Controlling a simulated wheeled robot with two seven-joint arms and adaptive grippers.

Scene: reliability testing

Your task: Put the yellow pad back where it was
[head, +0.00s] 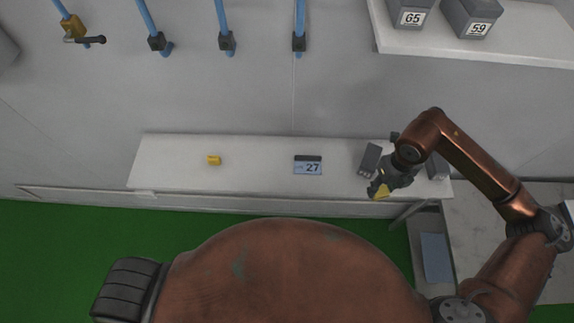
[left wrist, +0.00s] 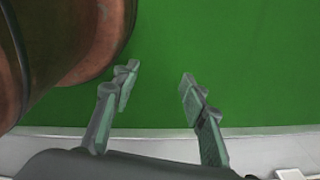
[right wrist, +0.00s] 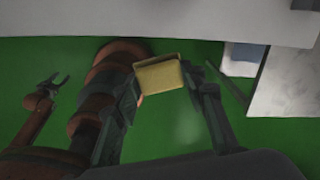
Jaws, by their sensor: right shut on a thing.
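The yellow pad (right wrist: 158,76) is between the two fingers of my right gripper (right wrist: 163,82) in the right wrist view. In the head view the right gripper (head: 383,186) is at the right part of the white bench (head: 255,180), by its front edge, with the pad (head: 379,193) at its fingertips. A second small yellow piece (head: 214,160) lies on the bench further left. My left gripper (left wrist: 158,82) is open and empty over the green floor in the left wrist view. It is outside the head view.
A display reading 27 (head: 308,166) stands mid-bench. A grey box (head: 370,159) stands beside my right gripper. Blue pipes (head: 226,25) with valves run down the wall. Boxes marked 65 (head: 409,15) and 59 (head: 474,20) sit on an upper shelf. The bench's left part is mostly clear.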

